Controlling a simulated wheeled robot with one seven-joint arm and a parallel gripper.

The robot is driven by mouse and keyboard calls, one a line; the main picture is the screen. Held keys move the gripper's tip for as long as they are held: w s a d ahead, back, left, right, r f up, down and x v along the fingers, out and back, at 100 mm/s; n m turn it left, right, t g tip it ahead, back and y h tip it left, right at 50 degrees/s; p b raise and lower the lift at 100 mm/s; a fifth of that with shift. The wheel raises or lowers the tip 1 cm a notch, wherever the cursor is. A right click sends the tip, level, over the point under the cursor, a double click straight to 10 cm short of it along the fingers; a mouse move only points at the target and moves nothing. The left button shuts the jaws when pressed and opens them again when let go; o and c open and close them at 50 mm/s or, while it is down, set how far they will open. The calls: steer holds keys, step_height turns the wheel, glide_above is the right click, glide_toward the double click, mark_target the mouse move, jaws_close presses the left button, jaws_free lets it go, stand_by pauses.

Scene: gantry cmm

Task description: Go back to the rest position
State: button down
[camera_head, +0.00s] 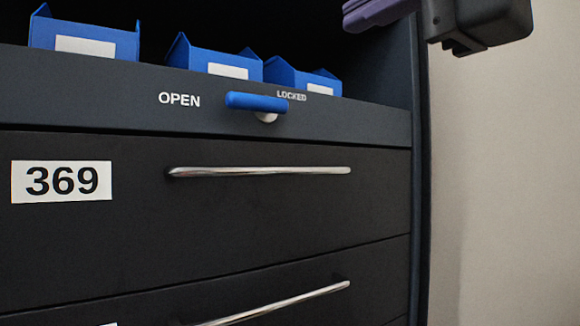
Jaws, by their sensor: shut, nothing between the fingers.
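My gripper (468,47) is at the top right, seen partly, with its short black fingers shut and nothing visible between them. It is in front of the cabinet's right edge and the wall, apart from the lever and handles. A purple part of my arm shows left of it, cut off by the top edge. The rest of the arm is out of view.
A dark cabinet (130,230) fills the left and middle. Its drawers look closed, with metal handles (260,171) and a label 369 (61,181). A blue lever (256,102) sits between OPEN and LOCKED. Blue bins (215,60) stand above. The pale wall (510,190) is bare.

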steer(key=w+d+f+n+g+h, duration=0.25)
steer(key=w+f, duration=0.25)
steer(key=f, duration=0.8)
steer(key=w+d+f+n+g+h, duration=0.15)
steer(key=w+f+h, duration=0.3)
steer(key=f, duration=0.95)
steer(key=s+d+f+n+g+h, duration=0.1)
steer(key=s+f+n, duration=0.1)
steer(key=f, duration=0.8)
steer(key=s+d+f+n+g+h, duration=0.1)
steer(key=s+f+n+g, duration=0.1)
steer(key=f, duration=0.9)
steer(key=s+d+f+n+g+h, duration=0.1)
steer(key=s+d+f+n+g, duration=0.1)
steer(key=f, duration=0.8)
steer(key=shift+s+f+n, duration=0.25)
steer(key=shift+n, duration=0.35)
steer(key=c, duration=2.1)
jaws_free()
steer(key=shift+d, duration=0.1)
